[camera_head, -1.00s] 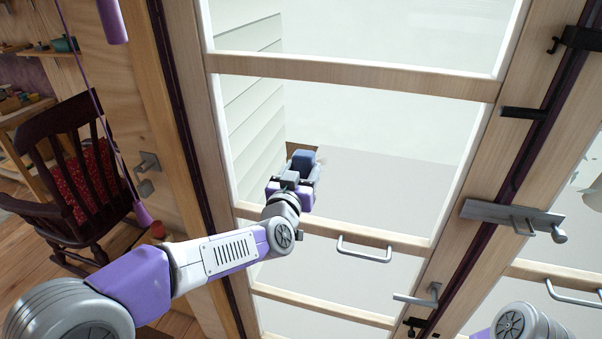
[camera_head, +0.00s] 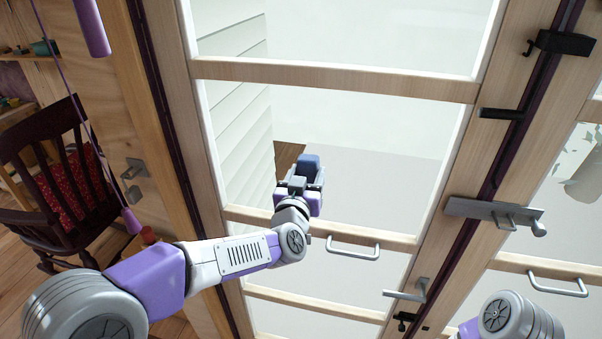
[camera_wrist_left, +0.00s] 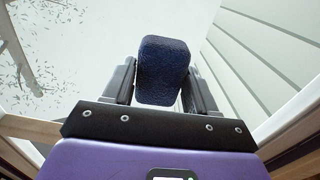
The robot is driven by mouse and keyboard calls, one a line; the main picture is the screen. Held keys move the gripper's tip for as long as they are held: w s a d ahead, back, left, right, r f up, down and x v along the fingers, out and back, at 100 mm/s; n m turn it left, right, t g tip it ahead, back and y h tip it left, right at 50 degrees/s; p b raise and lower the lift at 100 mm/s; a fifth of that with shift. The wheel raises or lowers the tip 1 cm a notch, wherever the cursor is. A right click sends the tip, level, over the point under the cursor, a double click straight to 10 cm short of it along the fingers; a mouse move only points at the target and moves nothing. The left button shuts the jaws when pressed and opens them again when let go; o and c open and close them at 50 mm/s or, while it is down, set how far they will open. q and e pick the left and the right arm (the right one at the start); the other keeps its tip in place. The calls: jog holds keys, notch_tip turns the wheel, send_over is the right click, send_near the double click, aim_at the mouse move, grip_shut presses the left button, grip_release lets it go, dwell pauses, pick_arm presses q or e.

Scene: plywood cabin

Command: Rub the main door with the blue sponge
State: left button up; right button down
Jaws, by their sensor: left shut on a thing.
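The blue sponge (camera_wrist_left: 163,70) is a dark blue rounded block between the fingers of my left gripper (camera_wrist_left: 160,90). In the head view the sponge (camera_head: 308,165) shows at the tip of my left gripper (camera_head: 303,178), which is shut on it. The main door (camera_head: 335,76) is a pale wooden frame with large glass panes and a metal handle. The gripper and sponge are in front of a middle pane, above the door's handle (camera_head: 353,248). I cannot tell whether the sponge touches the glass. My right gripper is out of view; only part of my right arm shows.
A second glazed door panel (camera_head: 558,283) stands to the right, with a metal latch (camera_head: 495,213) between the panels. A dark rocking chair (camera_head: 55,185) with a red cushion stands at left. A purple cord with a tassel (camera_head: 131,220) hangs near the left frame.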

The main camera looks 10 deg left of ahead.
pick_arm(q)
jog(key=shift+w, duration=0.1)
jog(key=shift+w+a+r+b, duration=0.1)
jog(key=shift+a+b, duration=0.85)
jog(key=shift+a, duration=1.15)
jog(key=shift+s+a, duration=0.15)
jog(key=shift+s, duration=0.5)
send_near(293, 162)
jog(key=shift+w, duration=0.15)
